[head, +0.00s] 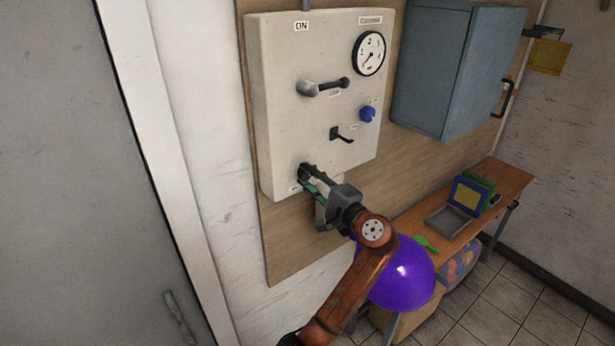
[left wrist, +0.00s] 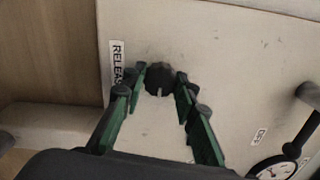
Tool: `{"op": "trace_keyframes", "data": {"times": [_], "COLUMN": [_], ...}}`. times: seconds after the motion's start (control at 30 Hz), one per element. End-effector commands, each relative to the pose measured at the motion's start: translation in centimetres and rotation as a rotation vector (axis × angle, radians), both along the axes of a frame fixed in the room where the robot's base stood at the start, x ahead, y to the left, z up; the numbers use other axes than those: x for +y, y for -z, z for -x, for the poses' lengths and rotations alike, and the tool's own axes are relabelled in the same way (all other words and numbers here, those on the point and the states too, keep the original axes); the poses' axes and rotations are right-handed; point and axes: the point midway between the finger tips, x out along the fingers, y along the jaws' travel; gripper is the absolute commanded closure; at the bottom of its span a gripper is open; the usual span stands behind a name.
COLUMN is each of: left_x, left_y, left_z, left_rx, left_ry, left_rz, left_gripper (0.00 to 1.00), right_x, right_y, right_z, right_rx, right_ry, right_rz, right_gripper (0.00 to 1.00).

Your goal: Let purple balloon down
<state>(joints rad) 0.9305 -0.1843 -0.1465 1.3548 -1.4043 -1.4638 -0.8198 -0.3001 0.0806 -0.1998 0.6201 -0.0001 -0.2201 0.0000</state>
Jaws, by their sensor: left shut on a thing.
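The purple balloon (head: 408,275) is round and inflated, below and to the right of the wall panel (head: 285,120). My left arm hides part of it, and I cannot see what it is fixed to. My left gripper (head: 305,175) is at the lower left corner of the panel. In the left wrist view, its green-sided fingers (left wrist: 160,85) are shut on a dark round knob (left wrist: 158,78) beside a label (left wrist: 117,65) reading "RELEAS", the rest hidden. My right gripper is out of view.
The panel also carries a gauge (head: 369,54), a grey lever (head: 322,87), a blue knob (head: 367,114) and a small black lever (head: 341,135). A blue-grey cabinet (head: 440,70) hangs to the right. A wooden bench (head: 513,182) below holds an open case (head: 452,219).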

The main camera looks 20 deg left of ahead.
Motion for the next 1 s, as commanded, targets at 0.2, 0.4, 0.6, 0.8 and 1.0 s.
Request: {"op": "trace_keyframes", "data": {"times": [0.2,0.4,0.6,0.8,1.0], "left_x": [-0.1,0.0,0.0,-0.9,-3.9], "left_y": [-0.2,-0.1,-0.1,0.0,0.2], "left_z": [0.0,0.0,0.0,0.6,2.9], "left_rx": [-0.003,-0.002,-0.001,-0.001,-0.001], "left_ry": [0.004,0.001,0.000,0.001,0.004], "left_rz": [-0.002,-0.001,0.000,0.002,0.003], "left_gripper": [0.69,0.56,0.56,0.56,0.56], "right_x": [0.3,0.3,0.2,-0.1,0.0], "right_y": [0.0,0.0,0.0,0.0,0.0], "right_z": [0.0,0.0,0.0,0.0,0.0], "right_rx": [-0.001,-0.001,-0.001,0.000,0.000], "right_ry": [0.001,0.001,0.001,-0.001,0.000], "right_rz": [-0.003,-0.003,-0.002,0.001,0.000], "right_gripper": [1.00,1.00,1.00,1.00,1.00]}}
